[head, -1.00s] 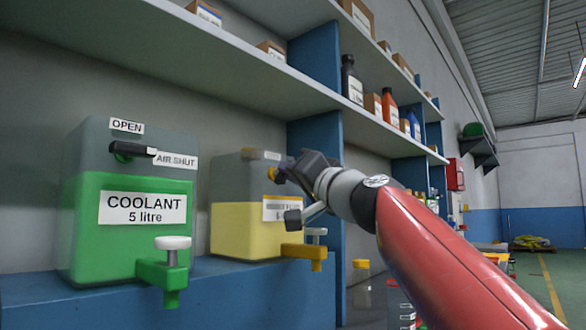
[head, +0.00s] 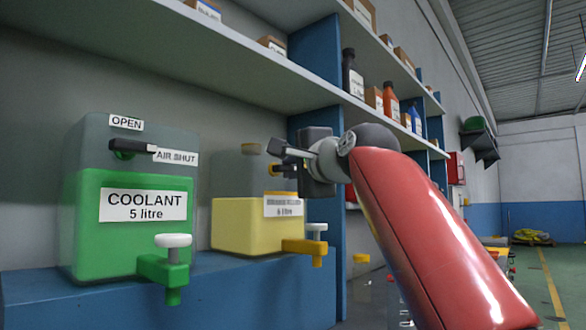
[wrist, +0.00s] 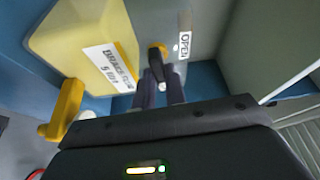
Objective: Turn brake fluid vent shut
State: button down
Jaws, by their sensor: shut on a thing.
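The brake fluid tank (head: 229,222), with yellow fluid low down and a clear grey top, stands on the blue shelf right of the coolant tank. In the wrist view, its vent lever (wrist: 157,60) has a yellow pivot and a dark handle. An OPEN label (wrist: 184,45) is on the tank above the pivot; the handle points to the tank's right, away from that label. My gripper (wrist: 161,82) is shut on the handle, one finger on each side. In the head view, my gripper (head: 284,170) is at the tank's upper right, hiding most of the lever. No SHUT label shows on this tank.
The coolant tank (head: 88,220), with its vent lever (head: 133,147) pointing right, is at the left. A yellow tap (head: 304,247) projects below my gripper. A grey shelf (head: 230,62) runs overhead, and a blue upright (head: 340,255) stands close on the right.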

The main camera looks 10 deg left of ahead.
jog(key=shift+m, duration=0.5)
jog(key=c, duration=1.4)
grip_release()
jog(key=shift+c, duration=0.2)
jog(key=b+v, duration=0.2)
jog(key=v, duration=0.5)
jog(key=shift+s+d+b, duration=0.2)
jog(key=shift+s+b, duration=0.1)
jog(key=shift+b, duration=0.1)
